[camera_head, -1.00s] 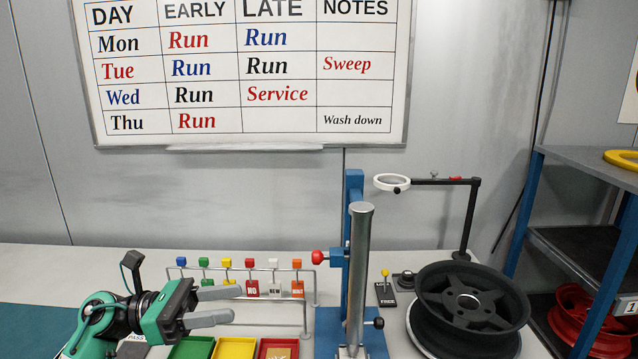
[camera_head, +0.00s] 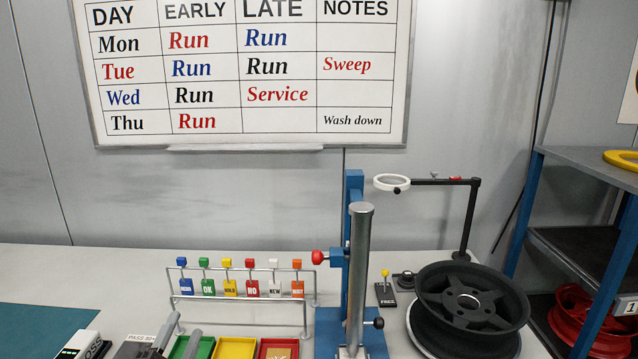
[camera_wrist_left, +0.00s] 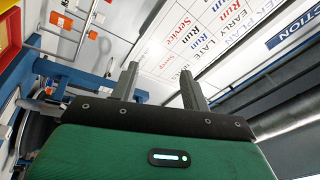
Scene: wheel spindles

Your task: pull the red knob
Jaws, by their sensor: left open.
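The red knob (camera_head: 318,257) sticks out to the left from the upright blue post (camera_head: 354,190) of a stand on the bench. My left gripper (camera_head: 186,323) is at the bottom edge of the head view, well left of the knob and lower in the picture. Only its fingers and a bit of its body show there. In the left wrist view its two grey fingers (camera_wrist_left: 159,72) stand apart with nothing between them. My right gripper is not in view.
A wire rack with several coloured tags (camera_head: 252,287) stands left of the post. Green, yellow and red trays (camera_head: 236,346) lie in front of it. A metal cylinder (camera_head: 359,270) stands before the post. A black wheel (camera_head: 468,305) sits to the right.

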